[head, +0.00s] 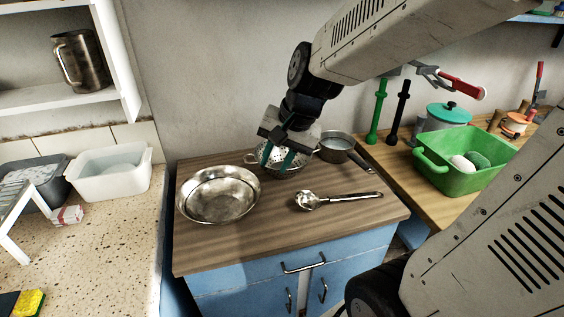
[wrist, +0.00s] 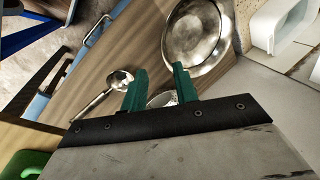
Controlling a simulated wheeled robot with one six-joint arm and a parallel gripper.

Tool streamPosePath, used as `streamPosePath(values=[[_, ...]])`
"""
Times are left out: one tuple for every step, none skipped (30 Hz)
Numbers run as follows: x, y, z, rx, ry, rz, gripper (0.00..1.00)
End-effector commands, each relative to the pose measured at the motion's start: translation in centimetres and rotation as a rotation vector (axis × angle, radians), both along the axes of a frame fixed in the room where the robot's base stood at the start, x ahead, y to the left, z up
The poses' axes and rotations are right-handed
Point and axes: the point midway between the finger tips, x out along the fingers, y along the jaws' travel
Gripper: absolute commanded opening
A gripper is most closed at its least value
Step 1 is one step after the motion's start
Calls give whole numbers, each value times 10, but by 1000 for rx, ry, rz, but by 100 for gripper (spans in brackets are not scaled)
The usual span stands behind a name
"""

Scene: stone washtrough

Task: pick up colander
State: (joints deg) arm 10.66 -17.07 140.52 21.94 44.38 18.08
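The colander (head: 290,163) is a small metal bowl with holes, at the back of the wooden counter top in the head view. My gripper (head: 284,160) is directly over it and hides part of it. In the wrist view a bit of the colander's rim (wrist: 163,99) shows between the two green fingers of my gripper (wrist: 158,88). The fingers are apart, with a clear gap. I cannot tell whether either finger touches the colander.
A large metal bowl (head: 218,194) stands left of the colander, and a saucepan (head: 337,146) close on its right. A ladle (head: 335,198) lies in front. A green basin (head: 464,163) stands on the right counter. The wall is close behind.

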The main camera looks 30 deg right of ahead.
Motion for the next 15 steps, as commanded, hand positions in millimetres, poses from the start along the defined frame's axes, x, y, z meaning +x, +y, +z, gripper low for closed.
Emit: streamPosePath(values=[[22,-14,-17,42,9,-125,29],[34,-21,-25,66,6,-201,29],[50,-33,-36,95,4,-302,29],[60,-42,-46,114,3,-376,29],[70,-50,-55,132,2,-448,29],[81,-63,-67,152,0,-542,29],[88,-72,-76,165,0,-608,29],[94,-81,-85,176,-1,-671,29],[101,-92,-96,189,-1,-747,29],[105,-99,-104,196,-1,-797,29],[109,-106,-111,202,-3,-844,29],[112,-114,-119,208,-4,-897,29],[114,-119,-124,212,-3,-931,29],[115,-123,-128,214,-4,-958,29],[117,-128,-133,217,-5,-989,29]])
